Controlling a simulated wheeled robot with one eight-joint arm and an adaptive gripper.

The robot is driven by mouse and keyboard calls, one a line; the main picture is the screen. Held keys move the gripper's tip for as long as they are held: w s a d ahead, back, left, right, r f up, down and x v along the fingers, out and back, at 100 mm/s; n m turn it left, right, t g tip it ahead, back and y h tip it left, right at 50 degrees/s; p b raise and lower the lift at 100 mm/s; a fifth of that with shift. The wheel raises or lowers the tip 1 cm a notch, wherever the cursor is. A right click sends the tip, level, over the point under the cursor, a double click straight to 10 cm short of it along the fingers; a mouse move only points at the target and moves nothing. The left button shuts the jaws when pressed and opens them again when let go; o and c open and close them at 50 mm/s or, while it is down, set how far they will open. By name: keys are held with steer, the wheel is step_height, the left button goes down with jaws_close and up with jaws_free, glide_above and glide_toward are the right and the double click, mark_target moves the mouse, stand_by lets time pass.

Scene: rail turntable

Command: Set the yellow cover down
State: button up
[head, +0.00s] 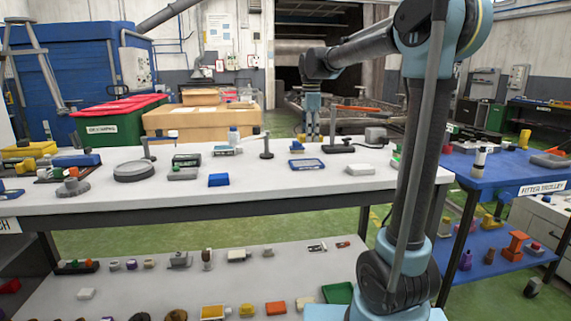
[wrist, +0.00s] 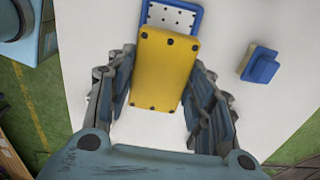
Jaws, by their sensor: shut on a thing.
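The yellow cover (wrist: 163,68) is a flat rectangular plate with dark dots at its corners and edges. In the wrist view it lies between the two fingers of my gripper (wrist: 162,78), which is shut on it. A blue-rimmed piece with a pale dotted face (wrist: 172,16) shows just beyond the cover's far end and is partly hidden by it. The gap between cover and table is unclear.
The white table (head: 330,185) holds a blue block (head: 219,180), a blue-framed plate (head: 307,164), a round grey disc (head: 134,171) and a thin post (head: 266,147). A blue trolley (head: 500,170) stands at right. In the wrist view a blue block (wrist: 260,65) sits right of the cover.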

mark_target(306, 163)
steer(key=shift+w+a, duration=0.15)
steer(key=shift+w, duration=0.1)
steer(key=shift+w+a, duration=0.15)
steer(key=shift+a, duration=0.1)
steer(key=shift+a, duration=0.1)
steer(key=shift+r, duration=0.55)
steer(key=shift+a+f, duration=0.1)
steer(key=shift+f, duration=4.9)
steer(key=o, duration=1.3)
